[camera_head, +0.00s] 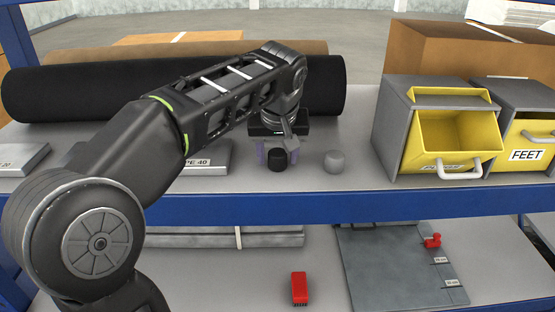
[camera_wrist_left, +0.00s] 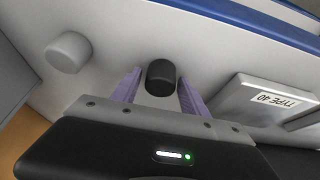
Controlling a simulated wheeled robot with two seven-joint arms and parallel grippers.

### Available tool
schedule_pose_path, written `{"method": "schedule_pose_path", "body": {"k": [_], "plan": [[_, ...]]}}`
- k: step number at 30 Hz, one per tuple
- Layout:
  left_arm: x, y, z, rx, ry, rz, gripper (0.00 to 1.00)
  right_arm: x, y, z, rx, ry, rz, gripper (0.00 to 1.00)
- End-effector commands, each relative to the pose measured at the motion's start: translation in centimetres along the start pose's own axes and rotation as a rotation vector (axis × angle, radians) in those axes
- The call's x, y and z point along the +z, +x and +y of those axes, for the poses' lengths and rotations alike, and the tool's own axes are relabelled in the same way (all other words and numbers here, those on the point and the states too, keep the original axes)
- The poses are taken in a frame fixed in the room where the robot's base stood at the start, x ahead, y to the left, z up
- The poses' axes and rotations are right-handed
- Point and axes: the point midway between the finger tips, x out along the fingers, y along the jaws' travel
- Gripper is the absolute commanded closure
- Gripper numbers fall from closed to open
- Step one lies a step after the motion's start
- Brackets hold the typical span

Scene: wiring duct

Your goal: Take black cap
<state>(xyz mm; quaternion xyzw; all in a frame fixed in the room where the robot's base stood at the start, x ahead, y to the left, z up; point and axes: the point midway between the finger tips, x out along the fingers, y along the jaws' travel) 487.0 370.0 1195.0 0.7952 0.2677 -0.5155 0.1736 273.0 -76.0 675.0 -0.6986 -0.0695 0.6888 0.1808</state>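The black cap (camera_head: 276,160) is a small dark cylinder on the upper grey shelf. It also shows in the left wrist view (camera_wrist_left: 161,77). My left gripper (camera_head: 277,153) is at the cap with its purple fingers spread. In the left wrist view the fingers (camera_wrist_left: 160,88) stand on either side of the cap, with a visible gap on the left; on the right the gap is small. Whether the right finger touches the cap I cannot tell. My right gripper is not in view.
A grey cap (camera_head: 335,161) stands just right of the black one. Yellow bins in grey housings (camera_head: 452,138) stand further right. A grey TYPE 40 box (camera_head: 209,157) lies left, and a black roll (camera_head: 90,93) lies behind. The blue shelf edge (camera_head: 330,207) runs in front.

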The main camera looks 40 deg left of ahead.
Motion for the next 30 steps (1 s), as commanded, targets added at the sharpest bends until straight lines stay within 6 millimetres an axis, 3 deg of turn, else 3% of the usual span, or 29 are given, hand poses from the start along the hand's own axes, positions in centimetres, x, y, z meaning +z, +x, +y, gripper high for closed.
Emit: {"method": "schedule_pose_path", "body": {"k": [18,30], "plan": [[0.00,0.00,0.00,0.000,0.000,0.000,1.00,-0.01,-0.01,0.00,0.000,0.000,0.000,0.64],[0.01,-0.20,0.04,0.001,0.001,0.001,1.00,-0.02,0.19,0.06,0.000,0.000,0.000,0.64]]}}
